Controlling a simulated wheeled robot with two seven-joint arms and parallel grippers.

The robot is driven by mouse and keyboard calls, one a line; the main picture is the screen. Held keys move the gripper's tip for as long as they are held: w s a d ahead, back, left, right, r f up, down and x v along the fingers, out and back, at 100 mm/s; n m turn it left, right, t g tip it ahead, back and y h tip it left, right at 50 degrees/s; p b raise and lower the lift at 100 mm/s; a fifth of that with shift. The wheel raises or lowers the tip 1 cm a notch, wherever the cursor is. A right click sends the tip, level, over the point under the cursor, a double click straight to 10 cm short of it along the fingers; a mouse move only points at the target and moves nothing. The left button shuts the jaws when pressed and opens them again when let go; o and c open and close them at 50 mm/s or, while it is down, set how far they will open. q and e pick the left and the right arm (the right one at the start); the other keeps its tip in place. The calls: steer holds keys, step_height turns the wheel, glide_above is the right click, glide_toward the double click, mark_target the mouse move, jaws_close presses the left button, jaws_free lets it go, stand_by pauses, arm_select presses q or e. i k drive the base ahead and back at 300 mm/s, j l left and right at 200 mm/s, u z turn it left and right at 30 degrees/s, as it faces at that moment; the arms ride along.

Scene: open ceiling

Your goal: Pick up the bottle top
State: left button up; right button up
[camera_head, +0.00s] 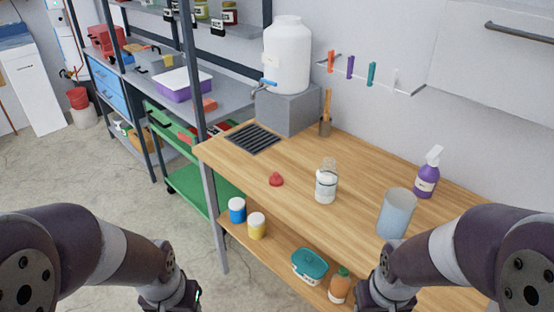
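A small red bottle top (276,180) lies on the wooden table (300,155), left of a clear bottle with a white label (326,186). The bottle stands upright, and its mouth looks uncapped. My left arm comes in from the lower left and my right arm from the lower right. Both arms bend down at the bottom of the picture, short of the red top. The gripper fingers of both arms are cut off by the lower edge, so neither gripper can be seen.
A light blue cup (396,213) and a purple spray bottle (427,177) stand on the right of the table. A white water tank (287,60) sits on a grey block behind a drain grate (254,138). A lower shelf holds jars and a teal-lidded box (309,266).

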mark_target(276, 179)
steer(key=z, duration=0.5)
steer(key=i+j+z, duration=0.1)
steer(key=z, duration=0.35)
steer(key=j+z, duration=0.15)
steer(key=z, duration=0.35)
steer(key=j+z, duration=0.1)
steer(key=z, duration=0.35)
steer(key=j+z, duration=0.3)
steer(key=j, duration=0.2)
steer(key=j+z, duration=0.3)
steer(key=j, duration=0.2)
steer(key=k+j+z, duration=0.3)
steer(key=j, duration=0.15)
steer(key=j+z, duration=0.3)
steer(key=j, duration=0.15)
steer(key=k+j, duration=0.15)
steer(key=j, duration=0.2)
steer(key=k+j, duration=0.15)
steer(key=j, duration=0.15)
steer(key=k+j, duration=0.15)
steer(key=j, duration=0.2)
